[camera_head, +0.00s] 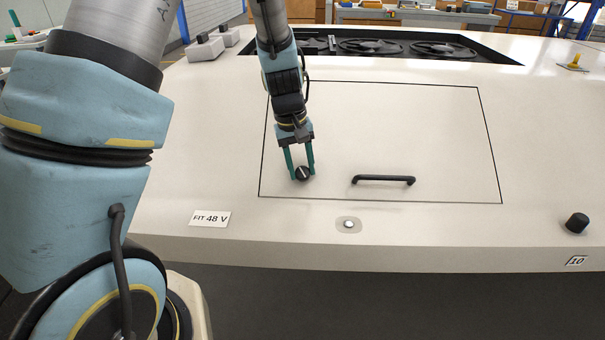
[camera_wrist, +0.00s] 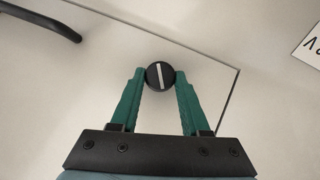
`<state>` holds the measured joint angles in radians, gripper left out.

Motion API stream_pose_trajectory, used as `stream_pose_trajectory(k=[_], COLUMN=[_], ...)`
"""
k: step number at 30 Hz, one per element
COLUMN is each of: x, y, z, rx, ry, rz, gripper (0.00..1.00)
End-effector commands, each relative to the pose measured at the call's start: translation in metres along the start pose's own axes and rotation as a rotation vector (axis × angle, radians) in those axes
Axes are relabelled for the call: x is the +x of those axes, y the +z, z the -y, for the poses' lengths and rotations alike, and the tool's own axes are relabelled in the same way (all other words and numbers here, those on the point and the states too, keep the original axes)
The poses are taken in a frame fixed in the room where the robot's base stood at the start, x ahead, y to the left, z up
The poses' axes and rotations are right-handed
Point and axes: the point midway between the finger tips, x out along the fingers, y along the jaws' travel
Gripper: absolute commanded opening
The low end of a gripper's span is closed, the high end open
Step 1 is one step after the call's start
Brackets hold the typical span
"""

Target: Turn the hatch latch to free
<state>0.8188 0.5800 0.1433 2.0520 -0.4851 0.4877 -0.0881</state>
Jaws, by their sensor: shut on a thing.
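The hatch (camera_head: 400,125) is a cream panel outlined by a dark seam in the cream top, and it lies flush. Its latch (camera_head: 303,173) is a small round black knob with a white line, near the hatch's front left corner. In the wrist view the latch (camera_wrist: 160,75) sits between the tips of two green fingers, and its white line runs nearly up and down, tilted slightly. My gripper (camera_head: 301,172) reaches down from above and is shut on the latch. In the wrist view my gripper (camera_wrist: 160,78) touches the knob on both sides.
A black bar handle (camera_head: 384,180) stands on the hatch right of the latch. A label "FIT 48 V" (camera_head: 210,219), a small light button (camera_head: 348,224) and a black knob (camera_head: 577,223) lie along the front. Fans (camera_head: 370,46) sit in a recess behind.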

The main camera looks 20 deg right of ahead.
Motion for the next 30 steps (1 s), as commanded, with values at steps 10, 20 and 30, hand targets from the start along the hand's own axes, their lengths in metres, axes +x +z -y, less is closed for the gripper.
stream_pose_trajectory(k=[10, 20, 30], x=[0.0067, 0.0090, 0.0071], y=[-0.0020, -0.0002, 0.0017], z=[0.0065, 0.0095, 0.0105], rx=[-0.285, -0.543, -0.755], ry=[0.180, 0.345, 0.480], rz=[-0.007, -0.008, -0.007], gripper=[0.00, 0.00, 0.00])
